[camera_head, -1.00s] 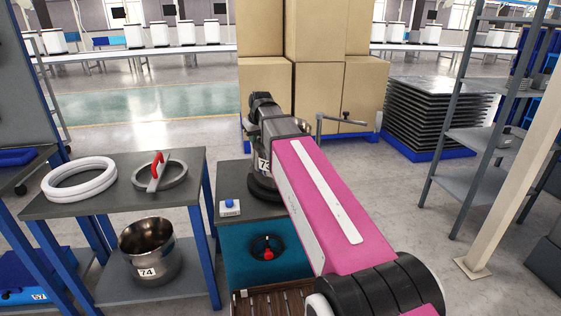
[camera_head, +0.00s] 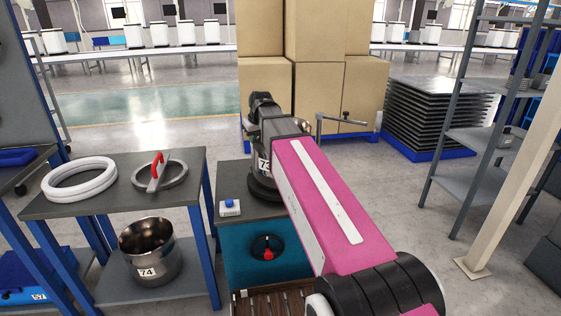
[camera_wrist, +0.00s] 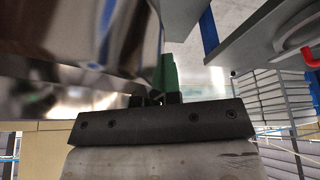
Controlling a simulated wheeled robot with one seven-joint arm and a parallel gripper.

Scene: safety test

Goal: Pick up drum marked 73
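The drum marked 73 (camera_head: 262,165) stands on a round dark base on the grey bench behind my arm. Its label and a narrow strip of its side show; my pink and grey arm hides most of it. My gripper (camera_head: 264,106) is at the far end of the arm, above or beside the drum. In the wrist view, a shiny curved metal surface (camera_wrist: 70,45) fills the upper left, very close to my gripper (camera_wrist: 155,98). The fingers are dark and partly hidden there, so whether they hold the drum's rim cannot be told.
A steel drum marked 74 (camera_head: 150,252) stands on the left table's lower shelf. White rings (camera_head: 79,180) and a grey ring with a red handle (camera_head: 160,177) lie above. A blue-button box (camera_head: 229,207) is beside the drum. Cartons (camera_head: 320,90) stand behind; a shelf rack (camera_head: 480,150) is right.

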